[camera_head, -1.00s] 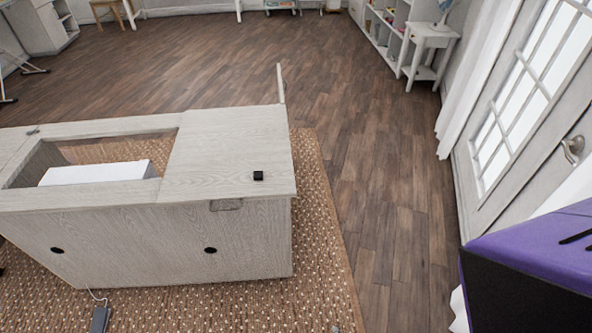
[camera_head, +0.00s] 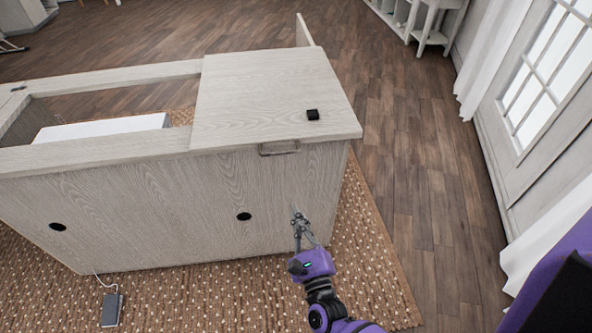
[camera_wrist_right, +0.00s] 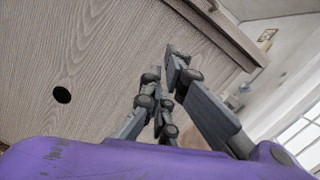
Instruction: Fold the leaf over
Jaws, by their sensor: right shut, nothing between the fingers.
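The sewing cabinet (camera_head: 180,200) is pale wood grain. Its leaf (camera_head: 262,90) appears as a flat panel on the right end of the top, beside an open well. A grey handle-like piece (camera_head: 279,147) is under the front edge of the leaf. My right gripper (camera_head: 297,216) is in front of the cabinet's front face, below the leaf edge, shut and empty. In the right wrist view the gripper (camera_wrist_right: 170,62) is near the front panel and the top's edge. My left gripper is not in view.
A white box-like thing (camera_head: 103,127) lies in the open well. A thin upright panel (camera_head: 304,31) rises behind the leaf. A pedal with a cord (camera_head: 112,309) lies on the woven rug (camera_head: 190,300). Wooden floor (camera_head: 420,200) is clear on the right, beside the glass door (camera_head: 545,85).

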